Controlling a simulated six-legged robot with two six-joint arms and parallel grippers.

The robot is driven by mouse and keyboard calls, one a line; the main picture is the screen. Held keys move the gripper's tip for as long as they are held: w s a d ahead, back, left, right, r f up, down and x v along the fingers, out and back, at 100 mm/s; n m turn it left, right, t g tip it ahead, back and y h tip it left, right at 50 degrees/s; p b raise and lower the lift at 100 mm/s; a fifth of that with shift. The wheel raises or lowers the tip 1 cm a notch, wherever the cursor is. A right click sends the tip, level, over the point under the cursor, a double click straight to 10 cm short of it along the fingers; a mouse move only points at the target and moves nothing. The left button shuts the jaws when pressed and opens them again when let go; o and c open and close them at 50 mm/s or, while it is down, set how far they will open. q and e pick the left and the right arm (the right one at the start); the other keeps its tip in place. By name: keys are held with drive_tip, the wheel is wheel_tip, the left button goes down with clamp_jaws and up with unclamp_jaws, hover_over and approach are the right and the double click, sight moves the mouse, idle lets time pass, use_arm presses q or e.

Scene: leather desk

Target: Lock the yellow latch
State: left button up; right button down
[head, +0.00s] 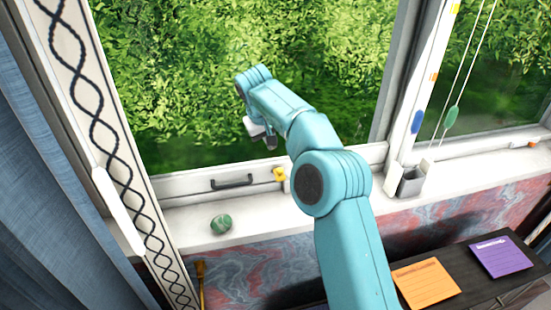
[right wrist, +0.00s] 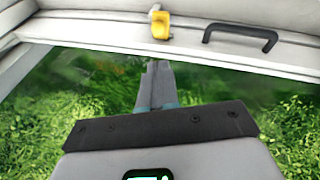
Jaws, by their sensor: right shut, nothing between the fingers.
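The yellow latch (head: 279,174) sits on the white bottom rail of the window, just right of the black handle (head: 232,181). In the right wrist view the yellow latch (right wrist: 160,25) is near the top, with the black handle (right wrist: 240,38) to its right. My right gripper (head: 269,143) is in front of the window glass, above the latch and apart from it. In the right wrist view its fingers (right wrist: 157,82) are together and empty, pointing towards the latch. My left gripper is in neither view.
A green striped stone (head: 221,224) lies on the white sill (head: 190,224). A grey cup (head: 411,183) stands farther right on the sill. Orange (head: 426,283) and purple (head: 500,257) notes lie on the dark desk. A blue curtain (head: 50,200) hangs at the left.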

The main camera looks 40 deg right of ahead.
hover_over(276, 175)
wheel_tip(276, 175, down, 9)
drive_tip(key=shift+f+p, duration=0.15)
drive_tip(key=shift+p, duration=0.2)
idle(0.4)
